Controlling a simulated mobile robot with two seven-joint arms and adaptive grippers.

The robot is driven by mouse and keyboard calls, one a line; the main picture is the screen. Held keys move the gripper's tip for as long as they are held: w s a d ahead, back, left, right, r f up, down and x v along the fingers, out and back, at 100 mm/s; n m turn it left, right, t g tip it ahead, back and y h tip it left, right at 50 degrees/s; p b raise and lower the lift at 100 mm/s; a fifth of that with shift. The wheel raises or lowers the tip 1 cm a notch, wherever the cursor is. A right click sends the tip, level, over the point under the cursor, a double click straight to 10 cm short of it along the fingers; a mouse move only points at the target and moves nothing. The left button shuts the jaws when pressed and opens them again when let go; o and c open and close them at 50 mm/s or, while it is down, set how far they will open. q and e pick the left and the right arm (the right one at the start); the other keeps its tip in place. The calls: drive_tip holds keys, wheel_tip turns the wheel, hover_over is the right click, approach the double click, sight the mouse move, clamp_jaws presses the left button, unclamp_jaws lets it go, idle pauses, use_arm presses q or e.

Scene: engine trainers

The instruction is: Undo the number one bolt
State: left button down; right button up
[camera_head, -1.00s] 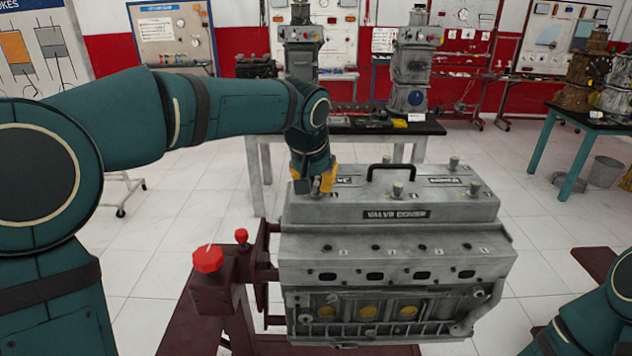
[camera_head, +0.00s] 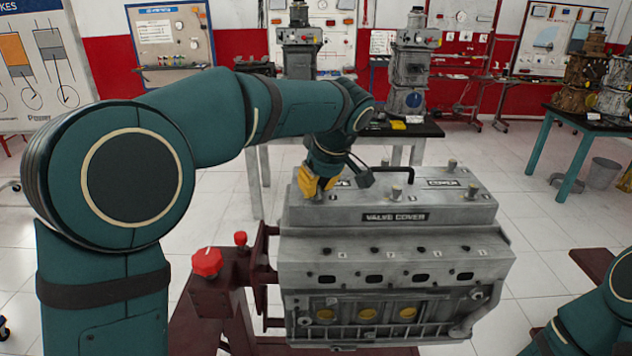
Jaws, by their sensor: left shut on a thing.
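The engine block (camera_head: 395,260) stands on a dark red stand with the grey valve cover (camera_head: 440,205) on top. The cover has a black handle (camera_head: 400,171) and several bolts. One bolt (camera_head: 396,192) stands near the front middle, another (camera_head: 474,188) at the right and another (camera_head: 451,164) at the back right. My left gripper (camera_head: 314,193) points down at the cover's left end, its yellow fingers shut on the bolt there. The fingers hide that bolt, and I cannot read a number for it. My right gripper is out of view; only part of my right arm shows at lower right.
The stand (camera_head: 215,300) carries red knobs (camera_head: 207,262) left of the engine. A black-topped table (camera_head: 425,130) with engine parts stands behind. A teal table (camera_head: 575,120) stands at the right. The space above the cover's right half is clear.

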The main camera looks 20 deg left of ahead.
use_arm(q)
drive_tip(key=n+g+p, duration=0.1)
drive_tip(key=n, duration=0.1)
drive_tip(key=n+g+p, duration=0.1)
drive_tip(key=n, duration=0.1)
drive_tip(key=shift+d+f+n+y, duration=0.2)
drive_tip(key=shift+n+y, duration=0.1)
drive_tip(key=n+g+p, duration=0.1)
drive_tip(key=n, duration=0.1)
drive_tip(key=shift+n, duration=0.4)
drive_tip(key=shift+w+n+g+p, duration=0.1)
drive_tip(key=shift+n+g+p, duration=0.2)
drive_tip(key=shift+n+p, duration=0.45)
drive_tip(key=shift+f, duration=0.1)
drive_tip(key=c, duration=0.9)
unclamp_jaws()
drive_tip(key=shift+w, duration=0.1)
drive_tip(key=shift+r, duration=0.3)
drive_tip(key=v, duration=1.1)
drive_tip(key=shift+d+r, duration=0.25)
drive_tip(key=shift+r, duration=0.05)
